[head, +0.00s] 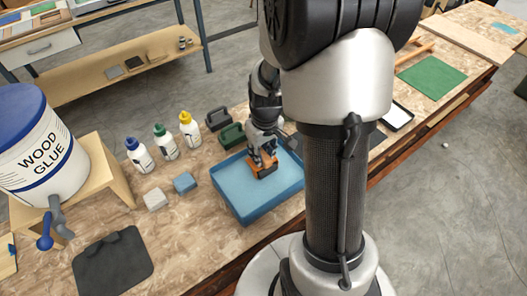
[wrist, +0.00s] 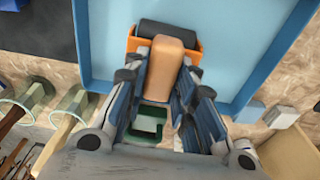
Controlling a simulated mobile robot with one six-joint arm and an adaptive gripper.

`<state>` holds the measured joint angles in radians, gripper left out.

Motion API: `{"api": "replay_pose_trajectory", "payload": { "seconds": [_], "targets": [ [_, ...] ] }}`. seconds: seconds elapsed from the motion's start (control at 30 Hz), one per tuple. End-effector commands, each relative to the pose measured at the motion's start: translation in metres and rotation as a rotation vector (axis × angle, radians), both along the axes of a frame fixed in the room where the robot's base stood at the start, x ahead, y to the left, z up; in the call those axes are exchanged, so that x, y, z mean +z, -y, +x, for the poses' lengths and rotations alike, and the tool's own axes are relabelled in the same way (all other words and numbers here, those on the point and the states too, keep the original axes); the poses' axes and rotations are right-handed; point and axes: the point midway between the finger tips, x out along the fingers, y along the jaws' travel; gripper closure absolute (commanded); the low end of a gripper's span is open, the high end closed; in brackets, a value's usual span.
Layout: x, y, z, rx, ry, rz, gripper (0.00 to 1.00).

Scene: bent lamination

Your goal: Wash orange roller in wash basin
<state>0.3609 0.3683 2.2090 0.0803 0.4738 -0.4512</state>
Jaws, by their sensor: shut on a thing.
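The orange roller (head: 263,171) is inside the light-blue wash basin (head: 240,208), near its middle. In the wrist view its orange frame (wrist: 196,45), black cylinder and tan-orange grip (wrist: 164,72) show over the pale blue basin floor (wrist: 230,40). My gripper (head: 264,152) reaches down into the basin from above and is shut on the orange roller; its fingers (wrist: 160,85) lie on both sides of the grip. I cannot tell whether the roller touches the basin floor. My arm hides part of the basin's right side.
A green roller (head: 232,135) and a dark roller (head: 217,118) stand behind the basin. Three glue bottles (head: 166,144) and two sponge-like blocks (head: 185,182) are to its left. A wood glue bucket (head: 40,150) stands farther left behind a black mat (head: 112,265). A white-rimmed tray (head: 398,117) lies right.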

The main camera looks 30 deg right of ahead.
Motion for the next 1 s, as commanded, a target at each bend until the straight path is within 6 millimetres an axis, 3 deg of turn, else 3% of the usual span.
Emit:
{"api": "replay_pose_trajectory", "payload": {
  "seconds": [0.6, 1.0],
  "targets": [
    [0.047, -0.021, -0.001, 0.001, 0.001, -0.001, 0.98],
    [0.047, -0.022, -0.001, -0.001, 0.000, 0.000, 0.98]
  ]
}}
